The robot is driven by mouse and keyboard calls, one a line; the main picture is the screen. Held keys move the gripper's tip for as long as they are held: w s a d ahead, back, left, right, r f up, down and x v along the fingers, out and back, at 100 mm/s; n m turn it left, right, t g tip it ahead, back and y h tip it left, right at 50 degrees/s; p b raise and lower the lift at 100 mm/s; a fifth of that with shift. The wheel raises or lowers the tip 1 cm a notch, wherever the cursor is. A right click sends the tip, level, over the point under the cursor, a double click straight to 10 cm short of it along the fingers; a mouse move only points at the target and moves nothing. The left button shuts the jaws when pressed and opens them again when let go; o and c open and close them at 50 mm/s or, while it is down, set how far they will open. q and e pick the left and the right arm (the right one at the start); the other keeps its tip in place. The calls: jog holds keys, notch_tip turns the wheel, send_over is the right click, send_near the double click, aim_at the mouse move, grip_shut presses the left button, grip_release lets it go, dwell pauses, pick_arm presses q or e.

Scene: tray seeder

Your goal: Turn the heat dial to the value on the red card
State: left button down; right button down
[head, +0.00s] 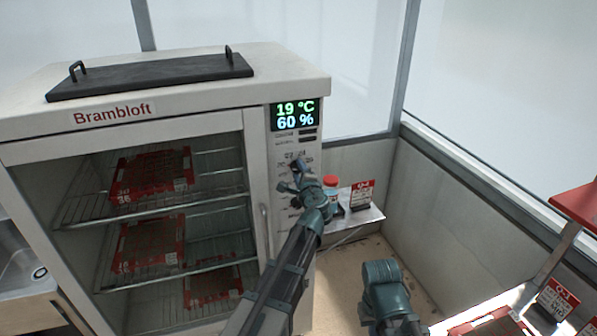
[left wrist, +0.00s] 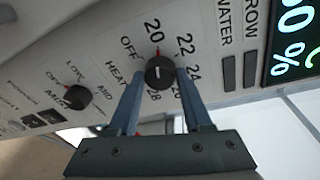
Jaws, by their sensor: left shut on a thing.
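The heat dial (left wrist: 160,74) is a round black knob on the cabinet's front panel, ringed by OFF, 20, 22, 24 and higher marks. Its red pointer is toward 20. My left gripper (left wrist: 159,78) is shut on the dial, one finger on each side. In the head view the left gripper (head: 297,178) is at the panel and hides the dial. A red-and-white card (head: 362,193) stands on a small shelf; its fine print is too small to read. A similar card (head: 557,299) stands at lower right. My right gripper is out of view; only part of the right arm shows.
The display (head: 295,115) reads 19 °C and 60 %. A second dial, MIST (left wrist: 78,97), sits beside the heat dial. A red-capped jar (head: 330,192) stands on the shelf (head: 372,216) close to my left gripper. The glass-fronted cabinet (head: 190,122) holds red trays.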

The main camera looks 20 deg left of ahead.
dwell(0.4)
pick_arm(q)
jog(key=shift+c, duration=1.7)
grip_release()
jog(key=p+v, duration=0.1)
jog(key=v, duration=1.3)
jog(key=shift+p, duration=0.3)
jog(key=shift+w, duration=0.1)
jog(key=s+d+f+n+g+h+b, duration=0.1)
jog(key=s+f+n+g, duration=0.35)
jog(key=f, duration=0.35)
jog(key=s+f+n+g+h+b, duration=0.1)
jog(key=s+f+n+g, duration=0.3)
jog(key=s+f, duration=0.25)
jog(key=s+d+f+n+g+h, duration=0.1)
jog(key=s+d+f+g+h, duration=0.1)
jog(key=s, duration=0.4)
jog(key=s+d+f+n+g+h+b, duration=0.1)
jog(key=s+d+f+n+g+h, duration=0.1)
jog(key=s+d+f+g, duration=0.2)
jog(key=s+d+f, duration=0.2)
jog(key=s+d, duration=0.1)
jog(key=shift+d+f+h, duration=0.15)
jog(key=shift+d+h, duration=0.05)
jog(key=shift+h, duration=0.1)
